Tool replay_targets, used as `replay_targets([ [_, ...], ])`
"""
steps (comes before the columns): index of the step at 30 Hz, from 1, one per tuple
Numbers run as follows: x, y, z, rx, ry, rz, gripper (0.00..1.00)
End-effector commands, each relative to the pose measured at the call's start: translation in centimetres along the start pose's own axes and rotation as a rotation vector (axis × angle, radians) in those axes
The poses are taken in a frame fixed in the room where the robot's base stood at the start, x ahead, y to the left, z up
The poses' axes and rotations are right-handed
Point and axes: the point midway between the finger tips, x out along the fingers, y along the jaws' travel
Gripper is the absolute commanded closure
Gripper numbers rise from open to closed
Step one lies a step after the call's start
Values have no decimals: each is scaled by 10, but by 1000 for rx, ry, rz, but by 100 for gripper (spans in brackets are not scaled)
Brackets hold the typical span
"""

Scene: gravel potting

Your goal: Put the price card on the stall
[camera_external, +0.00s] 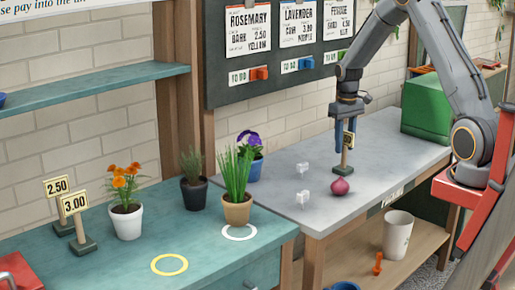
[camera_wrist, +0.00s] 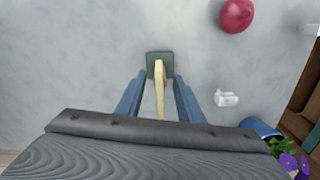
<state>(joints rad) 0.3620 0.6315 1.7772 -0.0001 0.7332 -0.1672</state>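A small price card (camera_external: 349,139) on a dark green base (camera_external: 343,170) stands upright on the grey bench (camera_external: 280,190). Its figures cannot be read. My gripper (camera_external: 346,128) points down over it, with blue fingers on either side of the card. In the wrist view the pale card (camera_wrist: 160,88) stands between the fingertips of my gripper (camera_wrist: 159,90), with a gap on each side, and its green base shows beyond them. The teal stall counter (camera_external: 205,262) is at the left, with a yellow ring (camera_external: 169,273) and a white ring (camera_external: 223,232) on it.
A purple-flowered blue pot (camera_external: 254,168) stands behind.

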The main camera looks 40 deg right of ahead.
Motion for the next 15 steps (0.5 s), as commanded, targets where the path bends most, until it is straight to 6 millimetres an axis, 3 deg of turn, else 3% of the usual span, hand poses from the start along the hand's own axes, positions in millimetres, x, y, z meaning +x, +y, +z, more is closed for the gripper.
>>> replay_targets([
  [9,-63,0,-2,0,5,1,66],
  [14,-80,0,-1,0,2,0,66],
  [15,-82,0,0,0,1,0,72],
])
